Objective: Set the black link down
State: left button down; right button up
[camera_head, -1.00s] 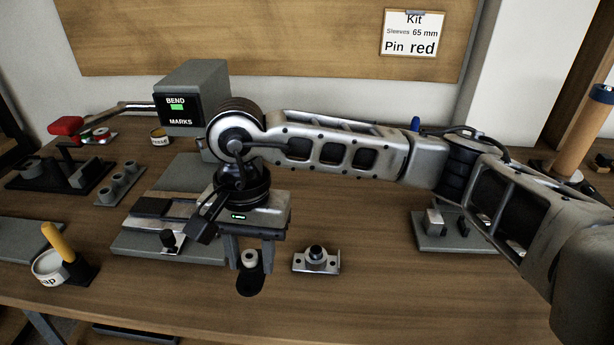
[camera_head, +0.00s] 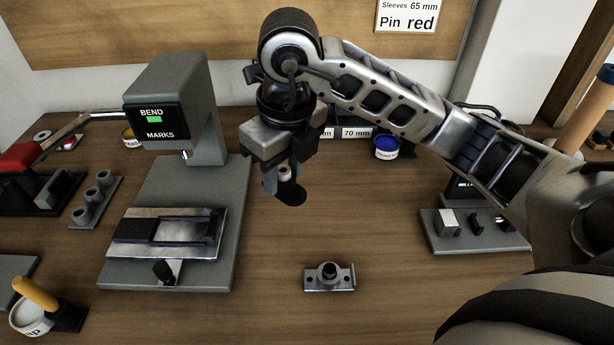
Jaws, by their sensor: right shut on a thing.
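My right gripper (camera_head: 284,176) points down, above the back middle of the table. It is shut on the black link (camera_head: 291,194), a dark flat piece with a rounded end that hangs below the fingers. A pale sleeve-like ring (camera_head: 285,173) shows between the fingers at the link. The gap between the link and the wooden table (camera_head: 270,245) is hard to judge, but the link looks raised. My left gripper is not in view.
A bend tester (camera_head: 174,100) with a clamp plate stands to the left. A small metal bracket with a black peg (camera_head: 330,275) sits in front. A grey fixture (camera_head: 472,232) is at right, a blue tin (camera_head: 386,146) behind. Bare table surrounds the bracket.

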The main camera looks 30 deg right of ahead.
jog(key=shift+w+d+f, duration=0.15)
jog(key=shift+w+d, duration=0.05)
jog(key=shift+d, duration=0.15)
jog(key=w+d+f, duration=0.2)
jog(key=d, duration=0.1)
jog(key=w+d+f, duration=0.5)
jog(key=d+f, duration=0.1)
jog(key=shift+w+d, duration=0.15)
jog(key=shift+d, duration=0.1)
jog(key=shift+w+d+f, duration=0.35)
jog(key=shift+d+f, duration=0.1)
jog(key=shift+f, duration=2.05)
jog(key=o, duration=1.1)
jog(key=r, duration=0.4)
jog(key=s+r, duration=0.1)
jog(key=r, duration=0.7)
jog(key=shift+s+d+r, duration=0.15)
jog(key=shift+d, duration=0.05)
